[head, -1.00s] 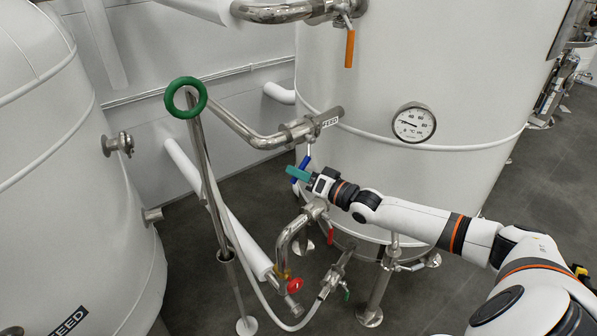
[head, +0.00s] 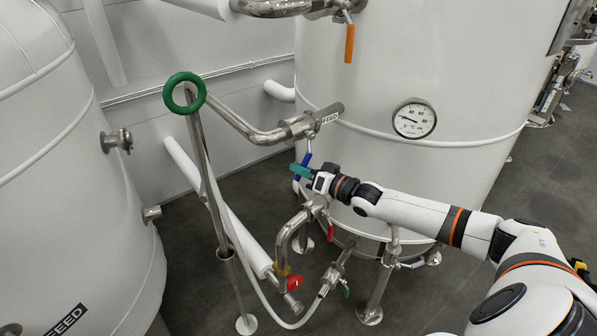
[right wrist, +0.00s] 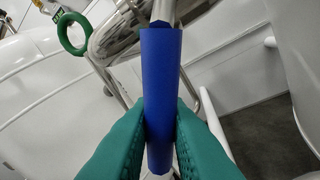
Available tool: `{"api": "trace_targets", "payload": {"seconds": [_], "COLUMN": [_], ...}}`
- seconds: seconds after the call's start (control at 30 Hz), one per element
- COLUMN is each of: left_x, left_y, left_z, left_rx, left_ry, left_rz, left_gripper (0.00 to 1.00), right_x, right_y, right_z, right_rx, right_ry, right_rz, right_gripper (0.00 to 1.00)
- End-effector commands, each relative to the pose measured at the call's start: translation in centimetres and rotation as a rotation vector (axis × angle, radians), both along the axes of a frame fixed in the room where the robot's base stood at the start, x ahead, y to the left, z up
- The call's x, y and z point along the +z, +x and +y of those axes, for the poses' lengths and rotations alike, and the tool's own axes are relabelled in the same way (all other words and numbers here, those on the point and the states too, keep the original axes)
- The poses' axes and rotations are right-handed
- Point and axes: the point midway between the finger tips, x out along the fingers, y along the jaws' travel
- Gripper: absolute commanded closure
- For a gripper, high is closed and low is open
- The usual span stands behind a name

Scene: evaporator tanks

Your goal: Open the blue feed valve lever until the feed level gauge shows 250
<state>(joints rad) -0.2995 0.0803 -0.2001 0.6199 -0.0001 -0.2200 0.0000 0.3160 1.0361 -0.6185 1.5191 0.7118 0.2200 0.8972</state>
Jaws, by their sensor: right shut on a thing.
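The blue feed valve lever (head: 303,165) hangs down below the FEED pipe valve (head: 302,127) on the large white tank. My right gripper (head: 301,171) is at the lever with its green fingers. In the right wrist view the blue lever grip (right wrist: 161,95) stands upright between the two green fingers (right wrist: 160,135), which touch it on both sides. The round dial gauge (head: 414,119) is on the tank's front; I see a "°C"-like mark and its needle points left, but the numbers are too small to read surely. My left gripper is not in view.
A green ring handle (head: 185,93) tops a metal post left of the lever. An orange lever (head: 349,44) hangs above. Red handles (head: 294,283) and pipes sit below my right arm. Another white FEED tank (head: 70,190) stands at left.

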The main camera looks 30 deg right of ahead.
Motion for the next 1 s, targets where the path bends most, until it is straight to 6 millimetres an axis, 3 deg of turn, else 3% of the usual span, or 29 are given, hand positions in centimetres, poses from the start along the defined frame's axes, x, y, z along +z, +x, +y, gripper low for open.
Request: {"api": "trace_targets", "payload": {"seconds": [0.13,0.4,0.43,0.53,0.83,1.0], "left_x": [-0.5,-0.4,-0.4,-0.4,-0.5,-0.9], "left_y": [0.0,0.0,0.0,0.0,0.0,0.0], "left_z": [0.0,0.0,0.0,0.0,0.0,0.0], "left_rx": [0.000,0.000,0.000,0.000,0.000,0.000], "left_ry": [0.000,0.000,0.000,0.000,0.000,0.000], "left_rz": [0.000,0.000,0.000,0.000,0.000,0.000], "left_gripper": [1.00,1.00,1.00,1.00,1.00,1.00], "right_x": [-0.6,-0.6,-0.6,-0.6,-0.6,-0.8], "right_y": [0.1,0.1,0.1,0.1,0.0,-1.1], "right_z": [-1.1,-1.1,-1.1,-1.1,-1.1,-1.5], "right_rx": [-0.002,-0.001,-0.001,-0.001,-0.001,-0.001], "right_ry": [-0.129,-0.135,-0.135,-0.134,-0.133,-0.134], "right_rz": [-0.011,-0.011,-0.011,-0.010,-0.010,-0.008], "right_gripper": [1.00,1.00,0.80,0.64,0.64,0.64]}}
